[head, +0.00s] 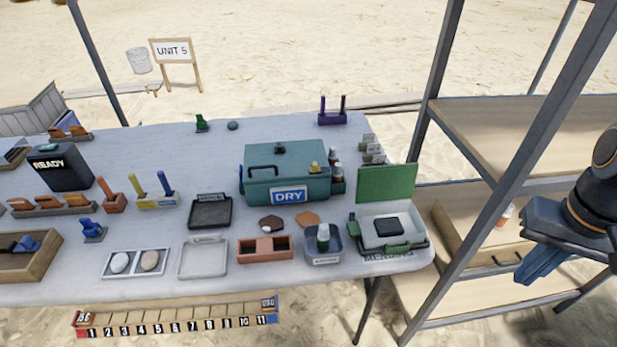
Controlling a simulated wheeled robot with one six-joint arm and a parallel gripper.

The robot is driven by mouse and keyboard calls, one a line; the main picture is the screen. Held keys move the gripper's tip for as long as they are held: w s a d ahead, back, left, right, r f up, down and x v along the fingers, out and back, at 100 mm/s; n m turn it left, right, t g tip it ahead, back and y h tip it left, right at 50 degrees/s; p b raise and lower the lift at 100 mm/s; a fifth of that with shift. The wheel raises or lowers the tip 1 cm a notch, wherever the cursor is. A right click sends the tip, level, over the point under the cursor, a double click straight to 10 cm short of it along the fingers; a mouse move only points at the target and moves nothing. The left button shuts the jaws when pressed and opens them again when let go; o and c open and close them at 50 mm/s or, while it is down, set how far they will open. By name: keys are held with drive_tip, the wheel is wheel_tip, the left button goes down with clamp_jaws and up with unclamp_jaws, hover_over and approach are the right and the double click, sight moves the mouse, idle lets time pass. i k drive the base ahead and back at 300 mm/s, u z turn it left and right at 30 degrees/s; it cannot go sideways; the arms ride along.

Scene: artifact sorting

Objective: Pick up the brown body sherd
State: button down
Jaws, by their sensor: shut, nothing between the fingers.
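Two flat sherd-like pieces lie on the white table in front of the teal DRY box. The left one is a dark brown sherd (271,223), roughly round with angled edges. The right one is an orange-tan piece (307,218). They lie close together, apart from each other. My gripper (538,268) is at the far right, beside the shelf rack and well to the right of the table. Its blue fingers are shut and empty. Nothing covers the brown sherd.
The DRY box (289,182) stands just behind the sherds. A reddish divided tray (265,250), a grey-blue tub (325,258) with a bottle, and an open green-lidded case (365,236) stand in front and to the right. Rack posts (478,200) stand between my gripper and the table.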

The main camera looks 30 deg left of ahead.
sight(271, 222)
drive_tip(key=u, duration=1.8)
